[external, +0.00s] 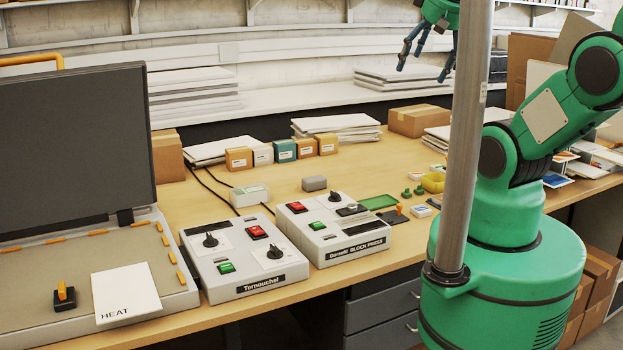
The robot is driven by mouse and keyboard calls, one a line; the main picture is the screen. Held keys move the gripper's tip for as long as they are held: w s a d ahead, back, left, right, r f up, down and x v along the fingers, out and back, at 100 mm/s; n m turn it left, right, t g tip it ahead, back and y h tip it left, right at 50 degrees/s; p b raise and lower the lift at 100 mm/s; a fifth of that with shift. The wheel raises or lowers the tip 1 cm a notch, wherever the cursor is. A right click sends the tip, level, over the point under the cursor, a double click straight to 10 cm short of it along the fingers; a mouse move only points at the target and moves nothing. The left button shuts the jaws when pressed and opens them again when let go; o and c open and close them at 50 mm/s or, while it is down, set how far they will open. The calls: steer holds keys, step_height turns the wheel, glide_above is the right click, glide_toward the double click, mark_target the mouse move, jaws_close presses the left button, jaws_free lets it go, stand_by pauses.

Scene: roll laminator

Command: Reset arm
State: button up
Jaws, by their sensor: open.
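My gripper (428,55) is at the top of the external view, raised well above the table. Its dark blue fingers hang down, spread open, with nothing between them. My green arm is at the right, and a grey pole hides part of it. The wooden table (290,183) runs below, with a control box labelled "Ternouchal" (245,258) and a second box labelled "BLOCK PRESS" (335,228) near its front edge. Both boxes have red and green buttons and black knobs. My gripper touches none of these.
A large dark-lidded machine (75,160) with a white HEAT sheet (125,292) stands at left. Several small boxes (284,151) line the table's back. A cardboard box (418,121) stands behind.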

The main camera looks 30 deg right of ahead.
step_height(320, 180, down, 14)
steer(key=b, duration=1.4)
steer(key=shift+o, duration=0.2)
steer(key=o, duration=0.4)
steer(key=shift+c, duration=0.2)
steer(key=shift+w+r, duration=0.1)
steer(key=shift+r, duration=0.05)
